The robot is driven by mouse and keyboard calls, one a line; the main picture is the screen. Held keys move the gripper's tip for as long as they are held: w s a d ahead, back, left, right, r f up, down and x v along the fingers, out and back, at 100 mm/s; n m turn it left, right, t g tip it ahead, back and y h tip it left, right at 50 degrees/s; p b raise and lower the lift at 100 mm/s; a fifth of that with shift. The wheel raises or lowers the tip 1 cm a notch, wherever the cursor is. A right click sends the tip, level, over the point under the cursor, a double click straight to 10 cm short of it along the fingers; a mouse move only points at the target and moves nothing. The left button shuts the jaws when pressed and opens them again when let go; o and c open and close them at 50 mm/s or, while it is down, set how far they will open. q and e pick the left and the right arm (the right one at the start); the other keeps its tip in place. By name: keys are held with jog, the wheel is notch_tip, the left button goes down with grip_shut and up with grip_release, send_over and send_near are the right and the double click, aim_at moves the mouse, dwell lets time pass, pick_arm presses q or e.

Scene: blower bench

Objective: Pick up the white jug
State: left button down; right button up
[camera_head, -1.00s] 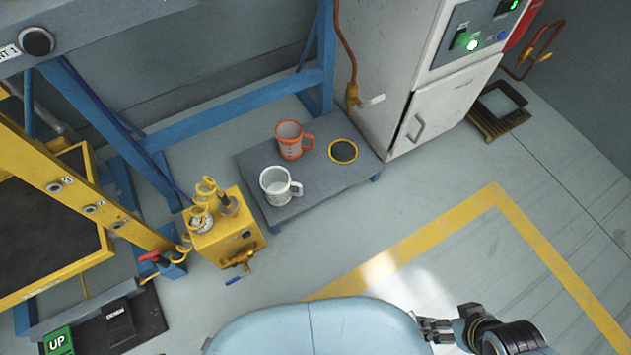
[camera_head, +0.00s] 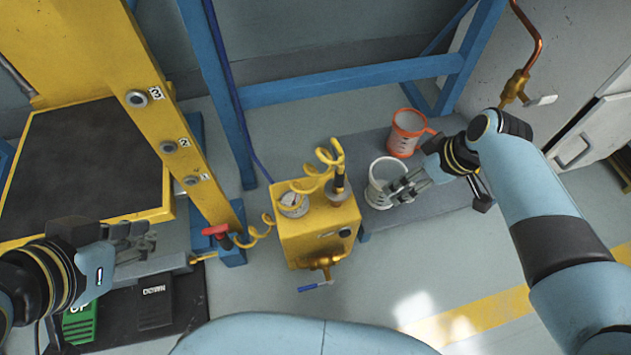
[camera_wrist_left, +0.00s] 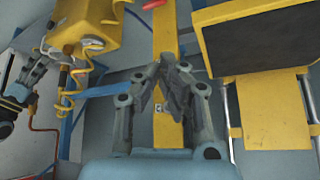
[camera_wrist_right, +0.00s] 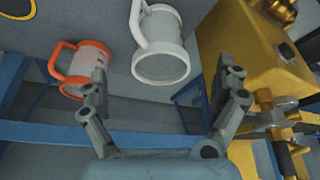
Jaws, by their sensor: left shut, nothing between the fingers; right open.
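The white jug (camera_head: 376,188) stands upright on a low grey table (camera_head: 445,205), its open top towards the head camera. My right gripper (camera_head: 400,187) is open and overlaps the jug's right side in the head view. In the right wrist view the jug (camera_wrist_right: 160,47) lies beyond the gap between the open fingers (camera_wrist_right: 163,83), with its handle to the left. Nothing is between those fingers; I cannot tell whether they touch the jug. My left gripper (camera_head: 145,241) is shut and empty at the far left. It also shows shut in the left wrist view (camera_wrist_left: 166,68).
An orange-red jug (camera_head: 404,136) stands just behind the white jug. A yellow box (camera_head: 318,238) with a gauge and coiled hose stands left of the table. A blue frame (camera_head: 350,80) runs behind. A yellow panel stand (camera_head: 165,120) is near my left arm. Floor in front is open.

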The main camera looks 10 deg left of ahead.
jog(key=b+x, duration=0.5)
jog(key=x, duration=0.2)
pick_arm(q)
jog(key=w+d+r+m+t+h+b, duration=0.1)
jog(key=w+d+r+m+t+h, duration=0.1)
jog(key=w+r+t, duration=0.85)
pick_arm(e)
jog(key=shift+w+a+f, duration=0.1)
jog(key=shift+f, duration=0.55)
jog(key=shift+w+a+f+b, duration=0.1)
jog(key=shift+a+f+b, duration=0.1)
jog(key=shift+f+b, duration=0.55)
jog(key=shift+w+a+f+b, duration=0.15)
jog(key=shift+w+f+b, duration=0.15)
jog(key=shift+b, duration=0.2)
pick_arm(q)
notch_tip(320, 180, up, 14)
jog(key=s+d+m+t+h, duration=0.1)
jog(key=d+m+t+h, duration=0.1)
jog(key=t, duration=0.6)
jog(key=shift+s+r+h, duration=0.2)
jog(key=shift+h, duration=0.6)
pick_arm(e)
jog(key=shift+s, duration=0.1)
jog(key=c, duration=1.2)
